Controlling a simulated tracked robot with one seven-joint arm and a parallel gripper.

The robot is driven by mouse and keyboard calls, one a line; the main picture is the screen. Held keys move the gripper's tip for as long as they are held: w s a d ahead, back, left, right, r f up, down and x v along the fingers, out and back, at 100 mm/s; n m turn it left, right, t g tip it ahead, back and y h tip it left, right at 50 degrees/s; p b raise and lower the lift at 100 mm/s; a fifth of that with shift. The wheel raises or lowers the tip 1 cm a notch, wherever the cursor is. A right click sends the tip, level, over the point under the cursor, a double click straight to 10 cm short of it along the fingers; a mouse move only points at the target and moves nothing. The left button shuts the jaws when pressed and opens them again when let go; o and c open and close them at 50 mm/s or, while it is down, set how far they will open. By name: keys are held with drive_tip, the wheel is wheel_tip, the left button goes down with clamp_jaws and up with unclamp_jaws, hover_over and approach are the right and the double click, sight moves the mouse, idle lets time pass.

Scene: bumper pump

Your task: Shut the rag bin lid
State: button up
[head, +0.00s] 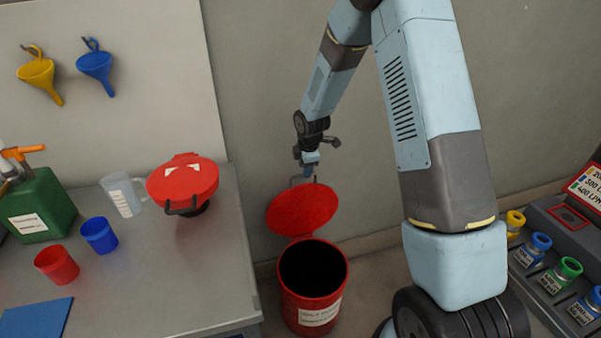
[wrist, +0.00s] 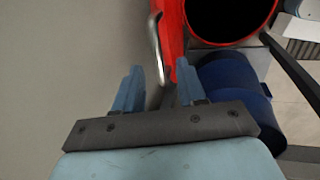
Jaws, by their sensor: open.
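The red rag bin (head: 311,307) stands on the floor beside the bench, its dark mouth uncovered. Its round red lid (head: 302,210) is swung up at the back, leaning toward the wall. A thin metal handle (head: 294,181) sits at the lid's upper edge. My gripper (head: 309,175) is at that upper edge, pointing down. In the wrist view my gripper (wrist: 157,88) is open, with the handle (wrist: 157,48) and the lid's narrow red edge (wrist: 174,40) seen between or just beyond the fingers. I cannot tell whether they touch. The bin's rim (wrist: 225,43) shows at upper right.
The bench (head: 205,265) at left holds a red-lidded item (head: 184,183), a jug (head: 122,194), cups and a green can (head: 38,212). The wall (head: 265,95) is close behind the lid. A blue cylinder (wrist: 235,95) stands near the bin. A console (head: 560,235) is at right.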

drive_tip(key=shift+x, duration=1.35)
drive_tip(key=shift+c, duration=0.4)
clamp_jaws()
